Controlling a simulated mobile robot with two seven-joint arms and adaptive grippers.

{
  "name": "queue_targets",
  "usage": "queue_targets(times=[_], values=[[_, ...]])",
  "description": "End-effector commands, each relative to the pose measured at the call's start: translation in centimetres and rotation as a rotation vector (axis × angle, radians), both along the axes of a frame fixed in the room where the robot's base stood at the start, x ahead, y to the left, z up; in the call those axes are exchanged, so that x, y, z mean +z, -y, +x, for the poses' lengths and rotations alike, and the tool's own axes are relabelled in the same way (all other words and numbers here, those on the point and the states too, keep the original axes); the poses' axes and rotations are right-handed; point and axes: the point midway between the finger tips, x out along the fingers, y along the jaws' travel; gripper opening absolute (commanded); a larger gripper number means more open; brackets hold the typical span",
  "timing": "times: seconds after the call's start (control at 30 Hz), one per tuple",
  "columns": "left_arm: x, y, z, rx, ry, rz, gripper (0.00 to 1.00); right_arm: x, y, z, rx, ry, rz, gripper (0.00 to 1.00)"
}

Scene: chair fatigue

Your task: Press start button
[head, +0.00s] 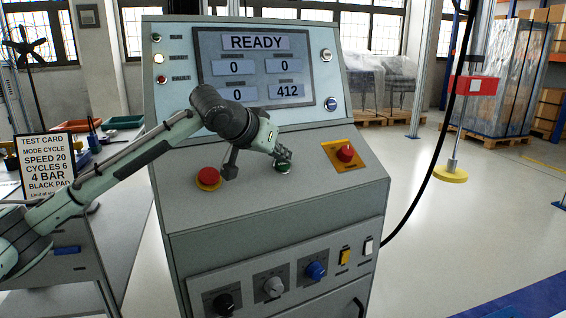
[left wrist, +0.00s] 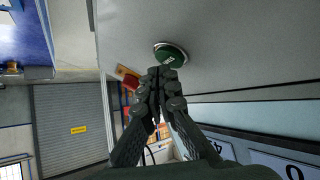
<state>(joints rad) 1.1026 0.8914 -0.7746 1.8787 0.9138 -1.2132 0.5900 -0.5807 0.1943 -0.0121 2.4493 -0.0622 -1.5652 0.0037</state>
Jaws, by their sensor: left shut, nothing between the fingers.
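The green start button (head: 283,167) sits on the sloping panel of the grey control console (head: 220,200). My left gripper (head: 284,156) is shut and empty, with its fingertips right above the button in the head view. In the left wrist view the green button (left wrist: 170,54) shows just beyond the shut fingertips (left wrist: 161,74). I cannot tell whether they touch it. The screen (head: 254,42) reads READY, with 0, 0, 0 and 412 in its boxes. My right gripper is in neither view.
A red button (head: 208,178) lies left of the green one, and a red knob on a yellow plate (head: 346,153) lies right. Knobs (head: 273,287) and switches line the lower front. A test card (head: 46,163) stands at left. A black cable hangs right of the console.

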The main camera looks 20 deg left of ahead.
Motion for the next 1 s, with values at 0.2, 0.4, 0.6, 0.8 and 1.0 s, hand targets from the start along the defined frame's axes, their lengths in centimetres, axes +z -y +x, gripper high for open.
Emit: queue_targets(times=[0.2,0.4,0.6,0.8,1.0], values=[[-0.11,-0.07,0.05,0.001,0.0,-0.001,0.0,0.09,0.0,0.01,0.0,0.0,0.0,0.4],[-0.13,-0.09,0.06,0.001,0.0,-0.001,0.0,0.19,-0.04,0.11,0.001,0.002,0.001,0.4],[-0.3,-0.18,0.13,0.001,-0.001,-0.001,0.0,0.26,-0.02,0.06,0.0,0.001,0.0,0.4],[-0.49,-0.28,0.23,0.001,-0.001,-0.001,0.0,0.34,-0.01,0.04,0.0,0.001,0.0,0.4],[-0.69,-0.38,0.32,0.001,-0.001,-0.001,0.0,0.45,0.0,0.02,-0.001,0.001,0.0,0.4]])
